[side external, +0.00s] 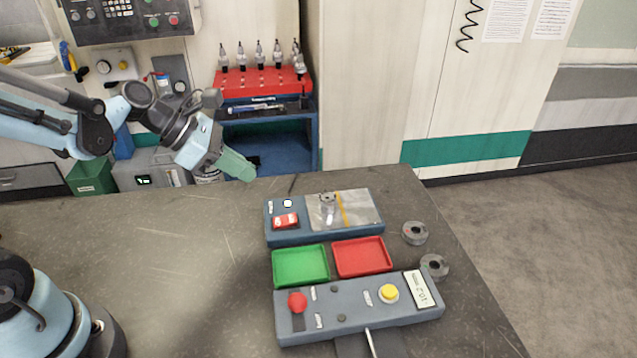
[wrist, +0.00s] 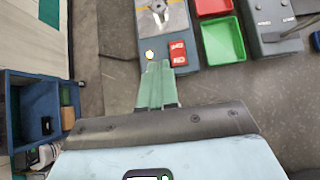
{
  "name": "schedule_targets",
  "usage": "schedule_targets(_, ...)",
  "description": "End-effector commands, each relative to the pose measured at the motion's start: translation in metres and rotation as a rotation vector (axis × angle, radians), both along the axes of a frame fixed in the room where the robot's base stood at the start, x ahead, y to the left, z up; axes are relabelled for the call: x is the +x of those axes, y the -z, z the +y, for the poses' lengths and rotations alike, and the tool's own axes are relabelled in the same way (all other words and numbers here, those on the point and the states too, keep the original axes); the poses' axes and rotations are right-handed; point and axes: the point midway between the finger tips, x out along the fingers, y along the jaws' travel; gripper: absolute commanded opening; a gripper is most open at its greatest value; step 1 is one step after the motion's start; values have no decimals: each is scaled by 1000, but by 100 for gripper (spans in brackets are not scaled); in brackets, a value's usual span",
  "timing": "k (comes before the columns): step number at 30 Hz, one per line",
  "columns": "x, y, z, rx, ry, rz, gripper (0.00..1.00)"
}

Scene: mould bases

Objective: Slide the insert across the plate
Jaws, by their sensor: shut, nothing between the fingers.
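The plate (side external: 362,200) is a shiny grey metal sheet with an orange stripe, set in the top of a blue base (side external: 320,236) on the table. A small grey metal piece that looks like the insert (side external: 327,198) sits on the plate, left of the stripe. In the wrist view the plate (wrist: 178,17) and the piece (wrist: 158,8) show at the top edge, partly cut off. My gripper (side external: 252,174) has green fingers and is shut and empty. It is in the air, left of and behind the blue base. The fingers (wrist: 155,72) point towards the base in the wrist view.
The base also carries a red switch (side external: 285,221) and a pale button (side external: 287,203). In front are a green tray (side external: 300,265), a red tray (side external: 362,257) and a control box (side external: 345,312). Two metal rings (side external: 414,233) lie to the right. The left tabletop is mostly clear.

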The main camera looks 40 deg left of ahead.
Motion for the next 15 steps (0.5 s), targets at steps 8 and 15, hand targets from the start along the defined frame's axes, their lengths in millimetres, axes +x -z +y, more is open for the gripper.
schedule_targets(8,9,12,-8,-16,-12,11,0)
schedule_targets(15,24,32,-23,-15,-11,10,0)
